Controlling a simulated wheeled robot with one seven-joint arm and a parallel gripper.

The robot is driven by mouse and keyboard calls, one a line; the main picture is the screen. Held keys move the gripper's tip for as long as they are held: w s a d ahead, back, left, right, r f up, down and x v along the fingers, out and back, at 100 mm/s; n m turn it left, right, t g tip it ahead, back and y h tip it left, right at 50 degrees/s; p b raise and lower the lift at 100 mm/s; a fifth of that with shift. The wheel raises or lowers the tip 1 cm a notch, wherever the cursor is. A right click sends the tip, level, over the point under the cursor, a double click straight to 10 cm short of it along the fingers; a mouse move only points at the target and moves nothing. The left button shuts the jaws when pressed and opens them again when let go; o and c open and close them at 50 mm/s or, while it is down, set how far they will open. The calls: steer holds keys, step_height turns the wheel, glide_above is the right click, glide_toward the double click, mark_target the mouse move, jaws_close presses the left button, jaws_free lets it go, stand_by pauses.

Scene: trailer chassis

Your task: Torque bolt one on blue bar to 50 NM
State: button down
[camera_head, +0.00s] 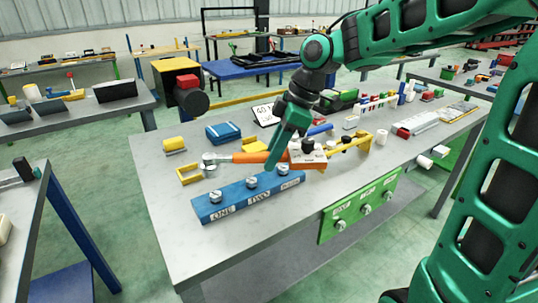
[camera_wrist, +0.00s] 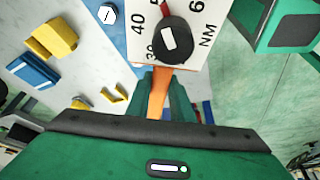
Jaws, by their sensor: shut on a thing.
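The blue bar (camera_head: 240,205) lies near the table's front left edge, with several bolts standing in it and labels ONE and TWO on its face. Bolt one (camera_head: 215,196) is at its left end. My gripper (camera_head: 277,158) is shut on the orange handle of a torque wrench (camera_head: 248,157), held above the bar. Its round metal end is above and slightly behind bolt one in the head view, apparently apart from it. The white dial box (camera_head: 306,155) with a black knob is on the right. The wrist view shows the orange handle between the fingers (camera_wrist: 160,95) and the dial marked NM (camera_wrist: 146,28).
A green bar (camera_head: 362,205) with several bolts is on the table's front side. Yellow brackets (camera_head: 190,175), a yellow block (camera_head: 174,144) and a blue case (camera_head: 223,133) lie behind the blue bar. A yellow-handled tool (camera_head: 350,144) lies to the right. The table's left front is clear.

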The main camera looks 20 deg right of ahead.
step_height(320, 180, down, 6)
steer(key=shift+f, duration=0.25)
stand_by(0.5)
steer(key=shift+s+f, duration=0.1)
steer(key=shift+f, duration=0.7)
stand_by(2.2)
stand_by(0.4)
steer(key=c, duration=2.4)
jaws_free()
jaws_close()
steer(key=shift+s, duration=0.15)
steer(key=shift+s+a+m+t, duration=0.2)
steer(key=shift+s+m, duration=0.25)
steer(key=shift+s, duration=0.05)
steer(key=shift+s+a+m+t, duration=0.15)
steer(key=shift+s+m+t, duration=0.05)
steer(key=shift+s+m, duration=0.3)
